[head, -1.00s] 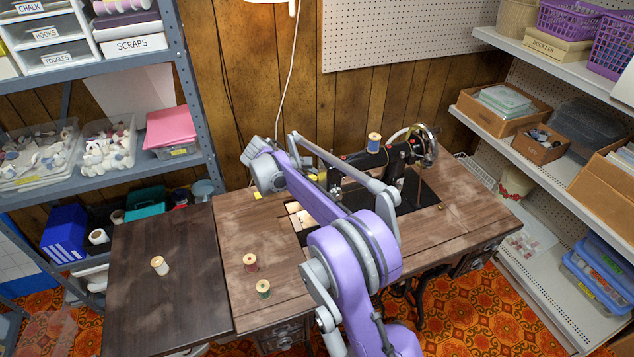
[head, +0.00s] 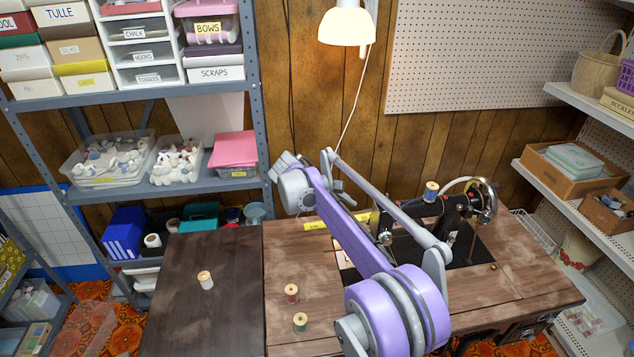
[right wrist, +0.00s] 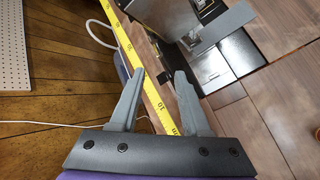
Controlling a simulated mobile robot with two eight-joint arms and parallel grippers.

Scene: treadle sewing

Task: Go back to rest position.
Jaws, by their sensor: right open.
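My right arm, purple and grey, reaches from the lower right over the sewing table (head: 410,310), and its wrist (head: 297,190) is near the table's back edge, left of the sewing machine (head: 455,215). In the right wrist view my right gripper (right wrist: 160,73) is open, with two grey fingers apart and nothing between them. It hangs over a yellow measuring tape (right wrist: 127,45) along the table edge. In the head view the fingers cannot be made out clearly. My left gripper is not in view.
Shelving flanks both sides; a lamp (head: 347,25) hangs above. The dark left leaf (head: 185,320) is mostly clear.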

